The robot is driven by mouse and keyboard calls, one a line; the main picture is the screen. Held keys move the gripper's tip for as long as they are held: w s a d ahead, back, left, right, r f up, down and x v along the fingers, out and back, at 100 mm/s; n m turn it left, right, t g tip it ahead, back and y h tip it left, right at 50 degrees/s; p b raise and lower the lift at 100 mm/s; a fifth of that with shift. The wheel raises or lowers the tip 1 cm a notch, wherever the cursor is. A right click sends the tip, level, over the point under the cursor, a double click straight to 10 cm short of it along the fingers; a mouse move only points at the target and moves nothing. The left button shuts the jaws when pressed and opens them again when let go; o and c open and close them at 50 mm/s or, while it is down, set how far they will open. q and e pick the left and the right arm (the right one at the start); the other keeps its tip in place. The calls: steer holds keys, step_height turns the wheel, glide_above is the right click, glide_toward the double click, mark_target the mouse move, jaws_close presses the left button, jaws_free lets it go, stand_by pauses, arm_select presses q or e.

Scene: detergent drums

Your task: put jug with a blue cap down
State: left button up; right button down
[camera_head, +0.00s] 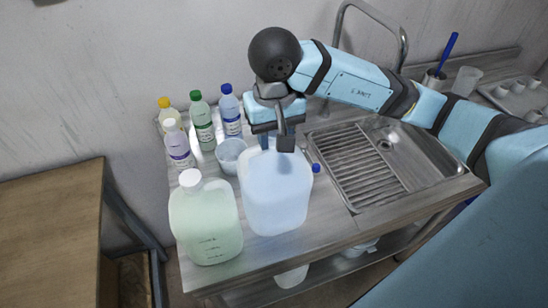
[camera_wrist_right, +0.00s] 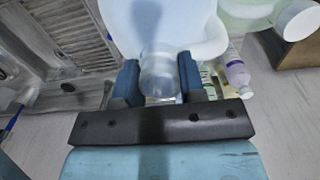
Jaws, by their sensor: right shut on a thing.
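The jug with a blue cap (camera_head: 277,200) is a translucent, bluish-white container near the front of the metal counter (camera_head: 255,258). Its blue cap (camera_head: 316,168) shows at its upper right side. My right gripper (camera_head: 272,138) comes down from above and is shut on the jug's top grip. In the right wrist view the two fingers (camera_wrist_right: 160,82) stand on either side of the grip, and the jug body (camera_wrist_right: 190,25) lies beyond. The jug looks about upright; I cannot tell whether its base touches the counter. My left gripper is not in view.
A greenish jug with a white cap (camera_head: 207,225) stands close on the left. Behind are several bottles, including a green-capped one (camera_head: 202,120), and a small clear tub (camera_head: 231,155). A sink with a ribbed drainboard (camera_head: 358,165) lies to the right. A wooden table (camera_head: 50,225) is at left.

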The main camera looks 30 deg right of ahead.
mark_target(275, 161)
step_height(275, 161, down, 7)
steer(key=shift+f+p, duration=0.1)
steer(key=shift+p, duration=0.4)
steer(key=shift+f, duration=0.1)
steer(key=shift+f+b, duration=0.2)
steer(key=shift+b, duration=0.15)
steer(key=c, duration=0.7)
jaws_free()
steer(key=shift+r, duration=0.1)
